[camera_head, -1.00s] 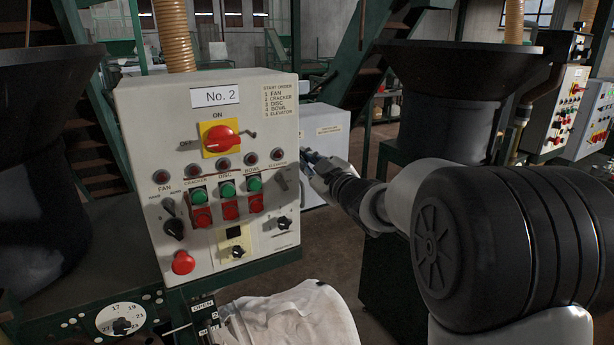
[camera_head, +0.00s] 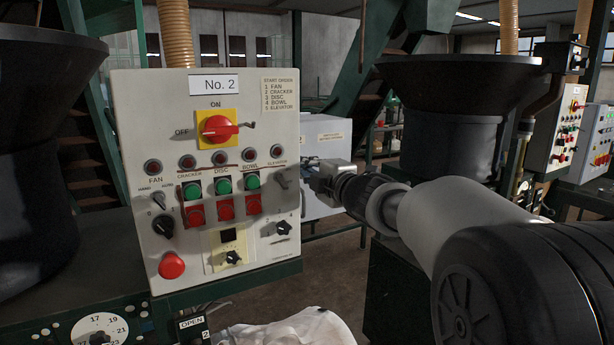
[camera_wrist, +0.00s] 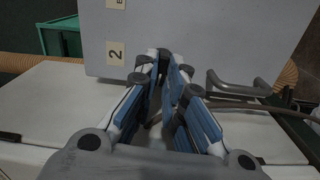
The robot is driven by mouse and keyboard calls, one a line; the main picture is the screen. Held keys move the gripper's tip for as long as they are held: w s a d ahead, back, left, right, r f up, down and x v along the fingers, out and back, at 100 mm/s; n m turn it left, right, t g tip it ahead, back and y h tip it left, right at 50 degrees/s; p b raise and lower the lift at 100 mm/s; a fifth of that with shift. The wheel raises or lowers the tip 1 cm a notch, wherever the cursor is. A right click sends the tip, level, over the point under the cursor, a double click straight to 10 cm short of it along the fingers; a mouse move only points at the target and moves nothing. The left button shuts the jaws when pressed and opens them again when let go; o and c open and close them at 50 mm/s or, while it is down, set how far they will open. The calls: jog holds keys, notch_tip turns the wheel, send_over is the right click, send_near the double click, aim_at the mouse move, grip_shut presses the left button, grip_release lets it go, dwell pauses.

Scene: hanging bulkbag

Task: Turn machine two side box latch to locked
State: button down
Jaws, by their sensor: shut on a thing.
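The side box is a light grey cabinet; in the head view it (camera_head: 332,138) stands behind the right edge of the No. 2 panel. In the wrist view its face (camera_wrist: 200,35) carries a "2" label. My gripper (camera_head: 312,182) reaches to this box from the right. In the wrist view the blue-padded fingers of my gripper (camera_wrist: 166,62) come close together at the box's lower edge. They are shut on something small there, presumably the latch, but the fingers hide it. I cannot tell the latch's angle.
The No. 2 control panel (camera_head: 205,180), with its red switch, stands close on the left. A grey bar handle (camera_wrist: 238,86) is just right of my fingers in the wrist view. A black hopper (camera_head: 455,110) stands behind my arm. A white sack (camera_head: 285,328) is at the bottom.

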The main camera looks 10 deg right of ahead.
jog(key=shift+n+b, duration=0.3)
jog(key=shift+n, duration=0.3)
jog(key=c, duration=1.7)
grip_release()
jog(key=v, duration=1.2)
